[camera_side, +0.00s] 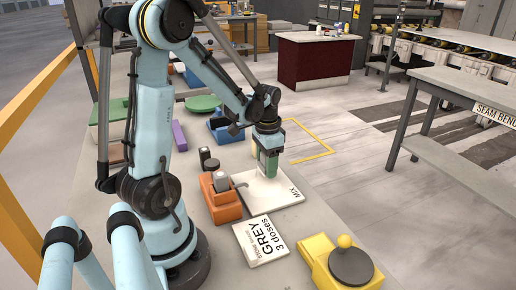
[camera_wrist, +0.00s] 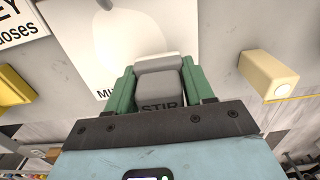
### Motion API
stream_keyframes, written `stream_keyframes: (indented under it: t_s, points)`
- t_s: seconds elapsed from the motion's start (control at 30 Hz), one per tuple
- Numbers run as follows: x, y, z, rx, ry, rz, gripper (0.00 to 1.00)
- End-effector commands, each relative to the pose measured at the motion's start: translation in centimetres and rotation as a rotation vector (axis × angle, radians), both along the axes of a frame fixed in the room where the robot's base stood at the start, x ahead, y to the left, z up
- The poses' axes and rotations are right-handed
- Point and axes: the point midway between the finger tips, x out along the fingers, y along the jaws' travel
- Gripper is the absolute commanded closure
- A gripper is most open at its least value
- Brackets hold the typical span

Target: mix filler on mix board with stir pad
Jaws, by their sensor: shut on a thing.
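The mix board (camera_side: 285,192) is a white square slab marked MIX; it also shows in the wrist view (camera_wrist: 180,30). My gripper (camera_side: 268,165) is over the board's far part in the side view. In the wrist view, its green fingers (camera_wrist: 155,88) are shut on the grey stir pad (camera_wrist: 155,85), marked STIR. The pad's underside is hidden, and I cannot tell whether it touches the board. A pale grey, drop-shaped patch, seemingly filler (camera_wrist: 118,45), lies on the board beside the pad. In the side view the pad is mostly hidden by the fingers.
An orange holder (camera_side: 222,205) with a grey top stands at the board's left. A card reading GREY 3 doses (camera_side: 262,240) lies in front. A yellow unit with a dark disc (camera_side: 350,266) is at front right. A beige block (camera_wrist: 262,72) is right in the wrist view.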

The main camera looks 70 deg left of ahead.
Motion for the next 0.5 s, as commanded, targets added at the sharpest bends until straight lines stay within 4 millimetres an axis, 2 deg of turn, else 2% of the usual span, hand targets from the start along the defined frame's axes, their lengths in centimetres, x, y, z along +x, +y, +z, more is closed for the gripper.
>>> stream_keyframes:
  t_s: [0.5]
  points:
    - [0.03, 0.02, -0.88, 0.0, 0.0, 0.0, 0.96]
